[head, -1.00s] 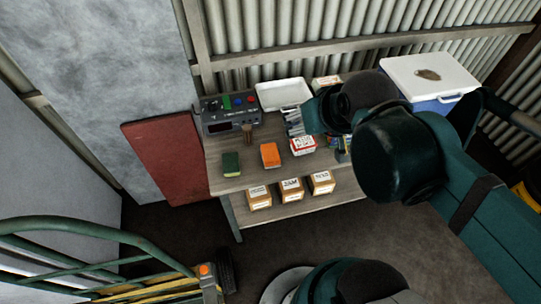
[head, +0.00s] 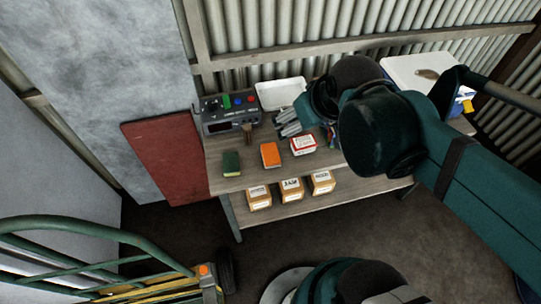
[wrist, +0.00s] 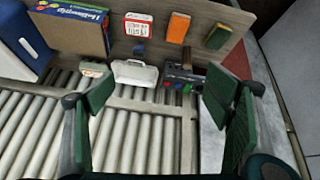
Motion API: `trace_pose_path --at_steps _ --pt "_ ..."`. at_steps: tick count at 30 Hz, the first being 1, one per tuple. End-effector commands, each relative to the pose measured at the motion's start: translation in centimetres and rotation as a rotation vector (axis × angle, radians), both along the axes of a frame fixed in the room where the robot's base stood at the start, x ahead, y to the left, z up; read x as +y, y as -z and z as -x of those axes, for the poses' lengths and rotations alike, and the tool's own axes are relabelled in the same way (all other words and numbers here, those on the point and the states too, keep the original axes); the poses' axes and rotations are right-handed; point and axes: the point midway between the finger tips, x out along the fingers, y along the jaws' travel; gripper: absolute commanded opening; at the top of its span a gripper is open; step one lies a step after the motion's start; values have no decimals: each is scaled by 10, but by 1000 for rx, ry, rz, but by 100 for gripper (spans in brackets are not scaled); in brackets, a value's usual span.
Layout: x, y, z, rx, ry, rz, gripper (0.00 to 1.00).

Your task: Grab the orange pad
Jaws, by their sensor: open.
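The orange pad (head: 270,155) lies flat on the wooden workbench (head: 250,177), near its front edge, between a green pad (head: 231,163) and a red-and-white box (head: 303,145). It also shows at the top of the wrist view (wrist: 178,28), uncovered. My gripper (wrist: 160,92) is open, its two fingers wide apart with nothing between them. In the wrist view, the orange pad is beyond the fingertips and apart from them. In the head view, my arm comes in from the right over the bench, and the fingers are hard to make out.
A grey control box (head: 230,118) with coloured buttons and a white tray (head: 282,94) stand at the back of the bench. Several small cartons (head: 291,190) sit on the lower shelf. A large colourful box (wrist: 72,25) and a corrugated wall (wrist: 135,140) show in the wrist view.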

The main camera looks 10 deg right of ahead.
Motion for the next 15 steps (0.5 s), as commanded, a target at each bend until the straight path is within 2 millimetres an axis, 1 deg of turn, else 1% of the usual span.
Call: trace_pose_path --at_steps 1,15 --pt "1 3 -5 10 -24 13 78" --pt "11 37 -42 124 -281 140 78"
